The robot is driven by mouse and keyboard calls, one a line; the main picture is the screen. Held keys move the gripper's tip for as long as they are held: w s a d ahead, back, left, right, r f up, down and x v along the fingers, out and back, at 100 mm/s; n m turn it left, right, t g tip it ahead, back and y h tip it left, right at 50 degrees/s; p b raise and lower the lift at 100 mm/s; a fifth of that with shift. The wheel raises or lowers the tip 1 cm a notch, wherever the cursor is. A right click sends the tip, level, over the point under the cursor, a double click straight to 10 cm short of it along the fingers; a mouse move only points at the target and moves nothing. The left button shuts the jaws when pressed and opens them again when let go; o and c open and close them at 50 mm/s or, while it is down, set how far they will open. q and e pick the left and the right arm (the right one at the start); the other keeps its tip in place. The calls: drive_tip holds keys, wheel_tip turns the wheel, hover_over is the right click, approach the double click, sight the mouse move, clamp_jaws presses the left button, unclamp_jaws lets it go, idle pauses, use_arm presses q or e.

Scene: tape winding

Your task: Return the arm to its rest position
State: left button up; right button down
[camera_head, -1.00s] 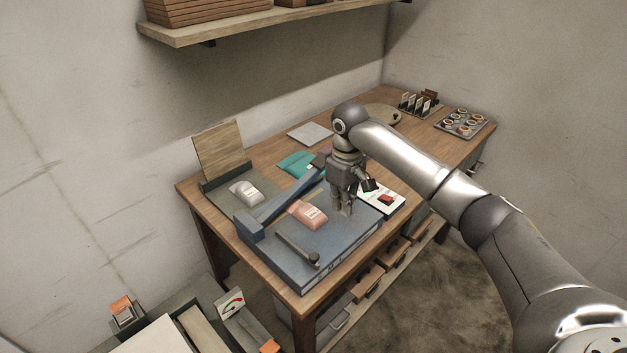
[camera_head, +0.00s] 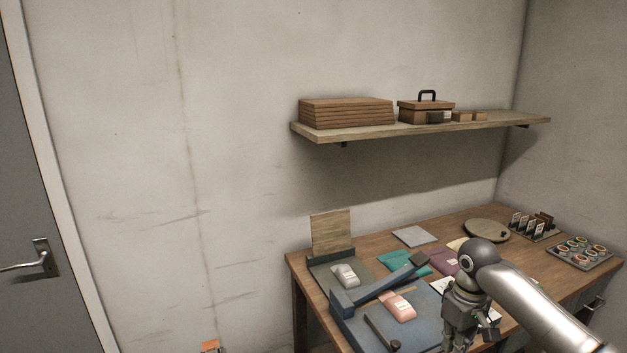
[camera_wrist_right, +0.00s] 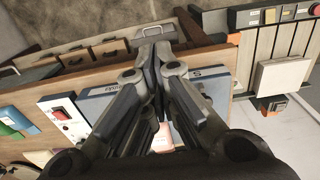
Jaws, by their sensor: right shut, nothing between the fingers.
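My right arm (camera_head: 535,308) comes in from the lower right in the head view and reaches over the front of the wooden table (camera_head: 300,266). Its gripper (camera_head: 458,345) hangs downward at the bottom edge, partly cut off, above the blue-grey board. In the right wrist view the fingers of the right gripper (camera_wrist_right: 155,62) are together, with nothing held between them. A pink item (camera_head: 397,305) lies on the board and a grey item (camera_head: 345,274) lies on a dark tray behind it, both apart from the gripper. My left gripper is not in view.
A blue bar (camera_head: 380,287) lies across the board. A wall shelf (camera_head: 420,130) holds brown boxes above the table. A tray of small round pots (camera_head: 583,252) and a round disc (camera_head: 487,230) stand at the right. A door (camera_head: 40,200) is at far left.

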wheel_tip(320, 180, down, 18)
drive_tip(key=s+a+m+t+b, duration=0.1)
drive_tip(key=a+m, duration=0.1)
drive_tip(key=s+f+b, duration=0.1)
drive_tip(key=s+f, duration=0.5)
drive_tip(key=f, duration=0.5)
drive_tip(key=s+f, duration=0.5)
drive_tip(key=f, duration=0.6)
drive_tip(key=s+a+f, duration=0.1)
drive_tip(key=s+f, duration=0.6)
drive_tip(key=s, duration=0.4)
drive_tip(key=s+f, duration=0.7)
drive_tip(key=s, duration=0.3)
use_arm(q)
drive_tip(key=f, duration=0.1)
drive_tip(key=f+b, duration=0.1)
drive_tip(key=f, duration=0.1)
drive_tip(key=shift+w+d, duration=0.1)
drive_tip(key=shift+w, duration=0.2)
use_arm(e)
drive_tip(key=s+a+f, duration=0.1)
drive_tip(key=s+f, duration=0.1)
drive_tip(key=s, duration=0.7)
drive_tip(key=s+a+f, duration=0.2)
drive_tip(key=s, duration=0.7)
drive_tip(key=shift+s+a, duration=0.15)
drive_tip(key=shift+s, duration=0.2)
